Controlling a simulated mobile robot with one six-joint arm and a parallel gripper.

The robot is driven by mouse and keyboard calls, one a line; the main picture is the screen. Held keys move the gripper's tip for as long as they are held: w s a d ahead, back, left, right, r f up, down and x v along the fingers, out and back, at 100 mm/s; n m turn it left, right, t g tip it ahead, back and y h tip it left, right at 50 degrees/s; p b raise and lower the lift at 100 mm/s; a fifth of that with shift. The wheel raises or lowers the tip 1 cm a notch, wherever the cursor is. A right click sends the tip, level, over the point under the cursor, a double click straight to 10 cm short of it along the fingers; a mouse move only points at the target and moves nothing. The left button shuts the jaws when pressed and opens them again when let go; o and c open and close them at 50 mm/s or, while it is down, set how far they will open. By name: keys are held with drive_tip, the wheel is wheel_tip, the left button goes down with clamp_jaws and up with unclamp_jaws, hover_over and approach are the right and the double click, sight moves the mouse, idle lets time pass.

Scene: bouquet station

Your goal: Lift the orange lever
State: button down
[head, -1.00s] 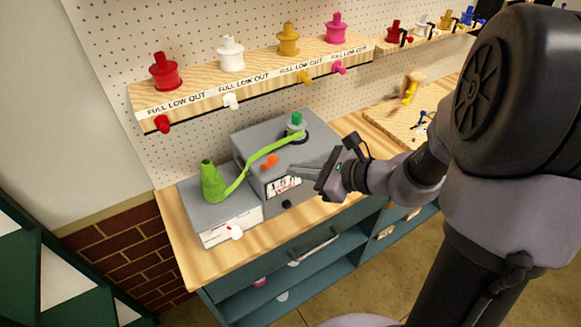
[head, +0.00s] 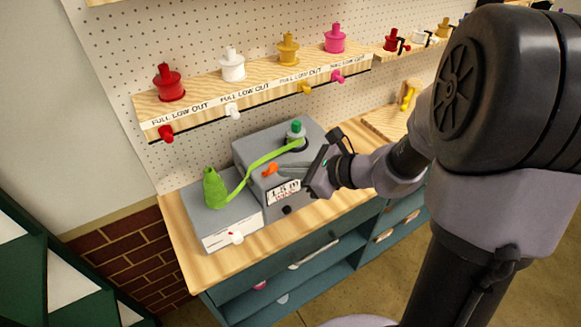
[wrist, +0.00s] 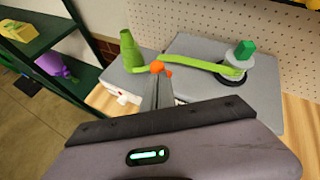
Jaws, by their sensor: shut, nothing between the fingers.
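The orange lever (head: 270,169) sits at the front edge of the top of a grey box (head: 262,135). It also shows in the wrist view (wrist: 157,67). My gripper (head: 277,172) is shut and empty, with its thin fingertips right at the lever. In the wrist view the closed fingers (wrist: 158,88) point at the lever from just below it; I cannot tell whether they touch it. A green ribbon (head: 262,165) runs behind the lever from a green cone (head: 213,188) to a round spool with a green knob (head: 296,131).
A lower grey box (head: 222,218) with a white front and a small red-and-white knob (head: 236,238) stands at left. A black knob (head: 287,210) is on the tall box's front. A shelf (head: 262,84) with coloured spools hangs behind. Bare wooden counter (head: 185,240) shows at the left.

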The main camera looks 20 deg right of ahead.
drive_tip(key=shift+r+p, duration=0.3)
drive_tip(key=shift+p, duration=0.25)
drive_tip(key=p, duration=0.2)
drive_tip(key=r+g+p, duration=0.1)
drive_tip(key=p, duration=0.1)
drive_tip(key=shift+w+a+r+p, duration=0.15)
drive_tip(key=shift+w+r+p, duration=0.1)
drive_tip(key=shift+w+p, duration=0.1)
drive_tip(key=w+a+r+m+g+h+p, duration=0.1)
drive_tip(key=w+g+p, duration=0.5)
drive_tip(key=p, duration=1.8)
drive_tip(key=shift+a+m+g+h, duration=0.3)
drive_tip(key=shift+m+h, duration=0.1)
drive_tip(key=shift+h, duration=0.4)
drive_tip(key=shift+w+r, duration=0.1)
drive_tip(key=shift+r, duration=0.1)
drive_tip(key=shift+r+p, duration=0.6)
drive_tip(key=shift+r, duration=0.1)
